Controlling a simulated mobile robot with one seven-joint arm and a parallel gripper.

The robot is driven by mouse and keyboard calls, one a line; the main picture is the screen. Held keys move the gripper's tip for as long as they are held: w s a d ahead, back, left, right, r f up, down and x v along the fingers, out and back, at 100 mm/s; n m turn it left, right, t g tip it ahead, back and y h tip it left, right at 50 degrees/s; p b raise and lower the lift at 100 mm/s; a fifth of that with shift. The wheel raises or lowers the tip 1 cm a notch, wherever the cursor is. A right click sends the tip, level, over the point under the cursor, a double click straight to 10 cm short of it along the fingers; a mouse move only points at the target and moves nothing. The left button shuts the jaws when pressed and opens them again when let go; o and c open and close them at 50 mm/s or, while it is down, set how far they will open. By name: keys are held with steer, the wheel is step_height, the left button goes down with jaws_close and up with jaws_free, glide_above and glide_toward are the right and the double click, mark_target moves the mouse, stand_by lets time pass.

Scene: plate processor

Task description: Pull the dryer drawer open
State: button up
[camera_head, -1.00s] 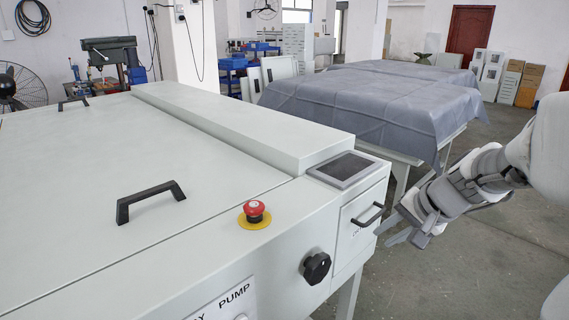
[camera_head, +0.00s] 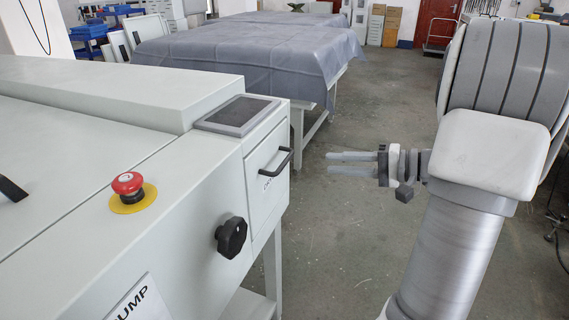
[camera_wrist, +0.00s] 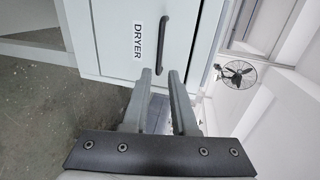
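The dryer drawer (camera_head: 267,180) is a pale grey front panel at the right end of the machine and looks shut. It has a black bar handle (camera_head: 277,163). In the wrist view the drawer (camera_wrist: 112,35) shows turned sideways with a DRYER label, and its handle (camera_wrist: 163,45) lies just beyond my fingertips. My gripper (camera_head: 330,163) is to the right of the handle, with a clear gap between them. Its two fingers are apart and empty; in the wrist view the gripper (camera_wrist: 161,73) points at the drawer front.
A black knob (camera_head: 231,237) sticks out of the machine's front below left of the drawer. A red emergency button (camera_head: 127,184) and a dark screen (camera_head: 237,115) are on top. A cloth-covered table (camera_head: 235,55) stands behind. The floor right of the drawer is clear.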

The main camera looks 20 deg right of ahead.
mark_target(285, 159)
steer(key=b+x, duration=0.1)
steer(key=x, duration=1.2)
steer(key=shift+b, duration=0.4)
jaws_close()
stand_by(0.6)
